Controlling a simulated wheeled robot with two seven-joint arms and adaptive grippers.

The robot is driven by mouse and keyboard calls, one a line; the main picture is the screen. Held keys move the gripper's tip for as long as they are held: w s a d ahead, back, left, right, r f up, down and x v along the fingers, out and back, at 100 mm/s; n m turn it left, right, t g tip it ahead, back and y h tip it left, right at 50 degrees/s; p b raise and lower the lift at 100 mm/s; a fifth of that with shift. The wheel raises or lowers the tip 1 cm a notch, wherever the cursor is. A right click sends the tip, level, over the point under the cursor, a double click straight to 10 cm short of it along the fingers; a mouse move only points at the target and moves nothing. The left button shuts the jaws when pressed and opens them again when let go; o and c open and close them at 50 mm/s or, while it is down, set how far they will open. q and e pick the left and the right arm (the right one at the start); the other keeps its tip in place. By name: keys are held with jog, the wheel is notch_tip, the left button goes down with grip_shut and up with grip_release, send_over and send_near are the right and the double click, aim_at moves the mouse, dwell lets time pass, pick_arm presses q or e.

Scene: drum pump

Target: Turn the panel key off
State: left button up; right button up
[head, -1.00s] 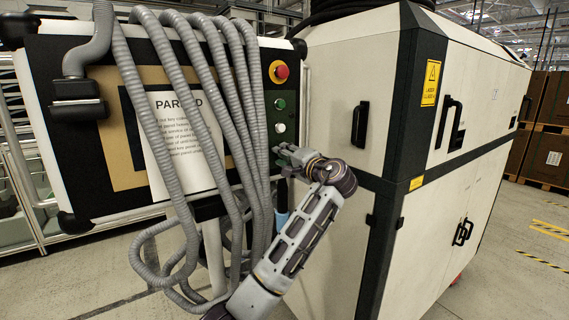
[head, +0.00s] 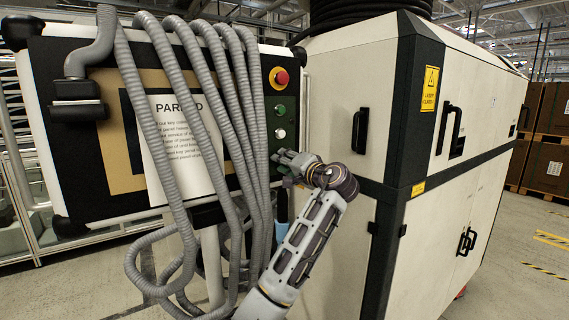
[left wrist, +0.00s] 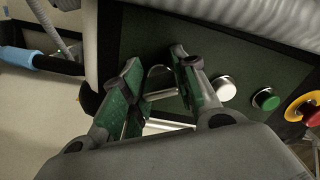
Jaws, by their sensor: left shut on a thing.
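The control panel (head: 265,110) stands at the left of the head view, partly behind grey hoses. My left gripper (head: 281,160) is at its lower right edge, below the white button (head: 280,133). In the left wrist view my left gripper (left wrist: 160,82) has green-padded fingers around a shiny metal piece, the panel key (left wrist: 160,94), at the panel face. The gripper is shut on it. The fingers hide part of the key, and its exact angle is hard to tell. My right gripper is not in view.
A red emergency button (head: 279,78) on yellow and a green button (head: 279,110) sit above the white one. Grey corrugated hoses (head: 240,120) hang just left of the gripper. A large white cabinet (head: 345,150) stands to the right.

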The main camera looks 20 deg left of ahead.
pick_arm(q)
jog(key=o, duration=1)
jog(key=shift+f, duration=0.15)
jog(key=shift+c, duration=0.2)
jog(key=shift+o, duration=0.3)
jog(key=v, duration=1.2)
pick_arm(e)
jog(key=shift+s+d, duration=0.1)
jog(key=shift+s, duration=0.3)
